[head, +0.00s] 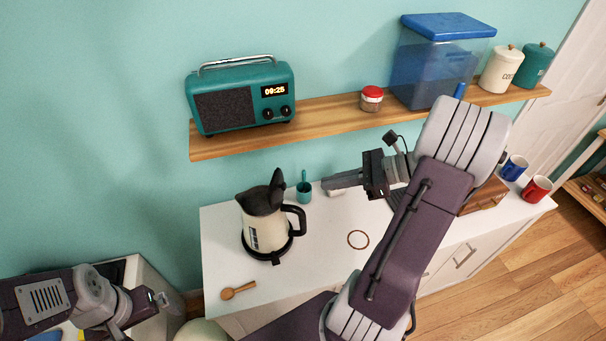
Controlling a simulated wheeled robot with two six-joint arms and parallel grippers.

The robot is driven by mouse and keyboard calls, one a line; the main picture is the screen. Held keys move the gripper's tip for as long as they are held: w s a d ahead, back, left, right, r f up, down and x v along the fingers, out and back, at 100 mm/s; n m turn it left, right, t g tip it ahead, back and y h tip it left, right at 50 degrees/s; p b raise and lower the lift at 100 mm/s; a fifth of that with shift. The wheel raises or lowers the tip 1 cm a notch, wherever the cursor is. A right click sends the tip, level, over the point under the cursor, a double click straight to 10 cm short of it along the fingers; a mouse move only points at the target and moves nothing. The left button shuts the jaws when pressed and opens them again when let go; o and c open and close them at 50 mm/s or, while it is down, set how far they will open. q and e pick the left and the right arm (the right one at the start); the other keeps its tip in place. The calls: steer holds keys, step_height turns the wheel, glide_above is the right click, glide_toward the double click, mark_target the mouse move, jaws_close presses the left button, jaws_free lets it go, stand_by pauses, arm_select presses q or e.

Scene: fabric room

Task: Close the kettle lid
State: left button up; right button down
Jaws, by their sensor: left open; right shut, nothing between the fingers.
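The cream kettle (264,232) stands upright on its black base on the white counter. Its black lid (277,184) is raised and stands up steeply above the kettle's top. The kettle's black handle (299,219) points right. My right gripper (330,183) is shut and empty, pointing left, to the right of the lid and apart from it. My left gripper (163,299) is open and empty at the lower left, below and left of the kettle, away from the counter top.
A teal cup with a utensil (304,192) stands between the kettle and my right gripper. A wooden shelf (328,110) holding a teal radio (243,98) hangs above. Mugs (537,188) stand far right.

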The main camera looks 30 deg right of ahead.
steer(key=s+d+m+t+h, duration=0.1)
steer(key=s+d+m, duration=0.1)
steer(key=d, duration=0.2)
steer(key=p, duration=0.2)
glide_toward(285, 187)
steer(key=x, duration=0.5)
steer(key=shift+f, duration=0.35)
steer(key=shift+w+a+f, duration=0.25)
steer(key=shift+w+a, duration=0.1)
steer(key=shift+w, duration=0.2)
steer(key=shift+a+r+p, duration=0.1)
steer(key=shift+p, duration=0.25)
